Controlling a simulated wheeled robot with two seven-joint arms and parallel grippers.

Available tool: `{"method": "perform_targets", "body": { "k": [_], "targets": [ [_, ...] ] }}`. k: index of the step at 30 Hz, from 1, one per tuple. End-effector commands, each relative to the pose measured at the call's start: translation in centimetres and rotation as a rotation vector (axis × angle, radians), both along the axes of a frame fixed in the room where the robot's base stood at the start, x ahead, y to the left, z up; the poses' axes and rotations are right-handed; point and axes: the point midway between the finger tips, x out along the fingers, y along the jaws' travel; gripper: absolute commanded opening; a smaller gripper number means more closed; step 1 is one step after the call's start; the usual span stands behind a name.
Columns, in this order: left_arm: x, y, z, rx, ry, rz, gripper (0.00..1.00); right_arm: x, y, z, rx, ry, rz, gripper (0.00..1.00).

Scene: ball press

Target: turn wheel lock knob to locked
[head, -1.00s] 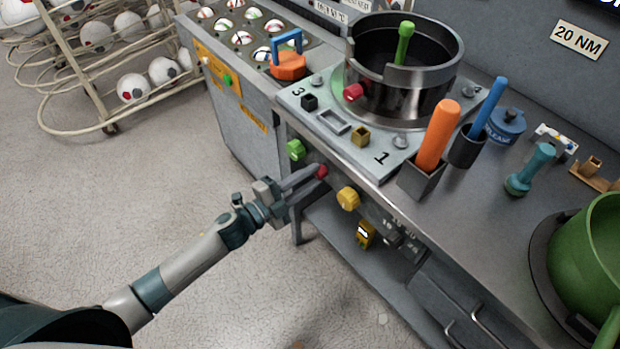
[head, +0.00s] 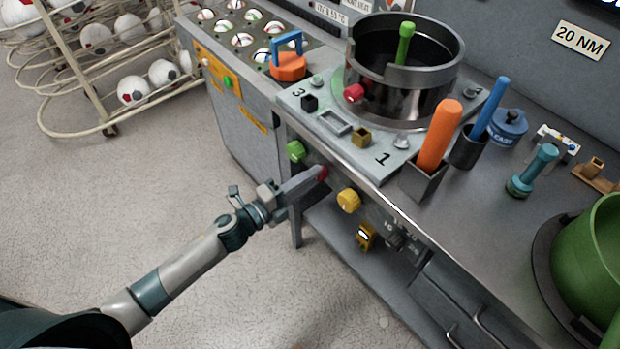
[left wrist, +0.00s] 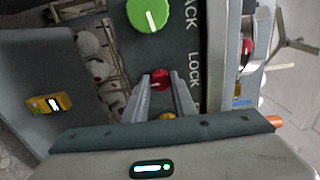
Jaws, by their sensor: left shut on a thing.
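A small red knob (head: 322,172) sits on the front panel of the workbench, between a green knob (head: 296,151) and a yellow knob (head: 348,200). My left gripper (head: 315,176) reaches it from the front left. In the left wrist view, the red knob (left wrist: 160,78) is between the two fingertips, beside the printed word LOCK. My left gripper (left wrist: 160,86) is shut on it there. A small white mark shows on the knob, but its exact direction is too small to tell. The green knob (left wrist: 148,12) has a white pointer line. My right gripper is not in view.
A yellow device (head: 366,236) hangs below the panel. On the bench are a metal pot (head: 405,95), an orange-handled tool (head: 438,135) in a holder and a green vessel (head: 590,260). A ball rack (head: 85,75) stands at the back left. The floor in front is clear.

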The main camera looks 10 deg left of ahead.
Motion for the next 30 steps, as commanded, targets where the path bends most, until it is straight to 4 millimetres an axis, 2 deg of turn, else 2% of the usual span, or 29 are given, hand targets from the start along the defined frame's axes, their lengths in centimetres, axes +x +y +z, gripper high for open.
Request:
{"method": "perform_targets", "body": {
  "k": [3, 4, 6, 20, 23, 30],
  "targets": [
    [-0.1, 0.0, -0.1, 0.001, 0.0, -0.002, 0.02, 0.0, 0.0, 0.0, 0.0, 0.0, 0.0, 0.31],
    [-0.1, 0.0, -0.1, 0.001, 0.0, -0.001, 0.29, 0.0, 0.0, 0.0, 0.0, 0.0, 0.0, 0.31],
    [-0.1, 0.0, -0.1, 0.001, 0.001, -0.001, 0.43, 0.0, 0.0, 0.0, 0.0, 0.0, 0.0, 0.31],
    [-0.5, 0.4, -0.2, 0.0, 0.003, 0.0, 0.43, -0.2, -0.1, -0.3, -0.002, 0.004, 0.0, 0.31],
    [-1.1, 0.9, -0.2, 0.0, 0.003, 0.001, 0.43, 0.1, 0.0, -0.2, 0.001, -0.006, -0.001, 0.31],
    [-3.9, 3.0, -0.4, 0.001, 0.003, 0.0, 0.43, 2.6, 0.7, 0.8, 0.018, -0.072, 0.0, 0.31]
  ]
}}
